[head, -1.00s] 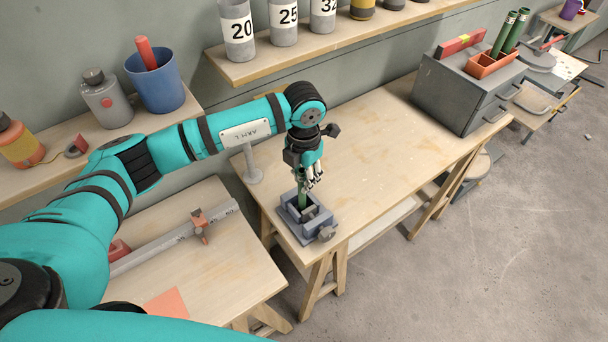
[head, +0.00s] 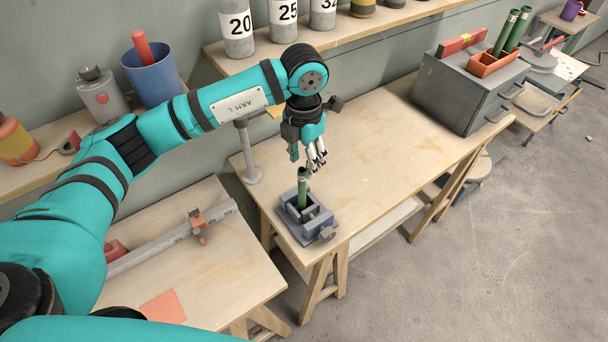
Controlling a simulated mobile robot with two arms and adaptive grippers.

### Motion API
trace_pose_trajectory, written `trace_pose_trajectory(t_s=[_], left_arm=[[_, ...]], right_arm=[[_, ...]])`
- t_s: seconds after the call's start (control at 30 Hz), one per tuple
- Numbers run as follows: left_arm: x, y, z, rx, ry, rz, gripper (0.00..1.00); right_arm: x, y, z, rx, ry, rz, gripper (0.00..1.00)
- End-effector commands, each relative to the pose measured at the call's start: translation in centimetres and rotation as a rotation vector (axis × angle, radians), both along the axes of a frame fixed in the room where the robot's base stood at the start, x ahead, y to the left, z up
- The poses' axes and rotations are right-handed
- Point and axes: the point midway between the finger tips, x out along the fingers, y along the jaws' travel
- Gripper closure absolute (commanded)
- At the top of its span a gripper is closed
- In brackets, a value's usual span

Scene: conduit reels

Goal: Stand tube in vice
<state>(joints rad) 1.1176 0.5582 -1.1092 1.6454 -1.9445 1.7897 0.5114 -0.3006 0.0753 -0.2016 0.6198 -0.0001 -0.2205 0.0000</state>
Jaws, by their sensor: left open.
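A green tube (head: 302,187) stands upright in the blue-grey vice (head: 297,222) at the front left corner of the middle bench. Its lower end is hidden between the vice jaws. My left gripper (head: 309,160) is open and empty just above the tube's top, with its fingers pointing down and apart from the tube. My right gripper is not in view.
A grey post (head: 249,155) stands on the bench behind the vice. A grey drawer cabinet (head: 462,93) at the far end carries an orange holder (head: 494,65) with more green tubes. The bench between is clear.

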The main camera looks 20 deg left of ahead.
Motion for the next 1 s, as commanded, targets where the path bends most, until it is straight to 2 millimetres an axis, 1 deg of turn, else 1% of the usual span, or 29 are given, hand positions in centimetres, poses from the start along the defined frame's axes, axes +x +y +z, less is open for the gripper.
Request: trace_pose_trajectory(t_s=[0.03, 0.2, 0.33, 0.5, 1.0], left_arm=[[0.1, 0.0, 0.9, -0.001, -0.006, -0.001, 0.58], [0.0, 0.0, 4.0, -0.001, -0.004, -0.001, 0.58], [0.0, 0.0, 5.4, 0.000, -0.001, 0.000, 0.58], [0.0, 0.0, 6.0, 0.000, 0.000, -0.001, 0.58], [0.0, 0.0, 6.0, 0.000, 0.001, -0.001, 0.58]], right_arm=[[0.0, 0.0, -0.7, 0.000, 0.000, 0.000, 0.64], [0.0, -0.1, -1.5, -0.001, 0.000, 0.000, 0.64], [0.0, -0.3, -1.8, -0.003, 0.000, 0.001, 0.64], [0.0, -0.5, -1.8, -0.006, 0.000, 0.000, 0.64], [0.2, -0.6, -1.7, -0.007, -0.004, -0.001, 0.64]])
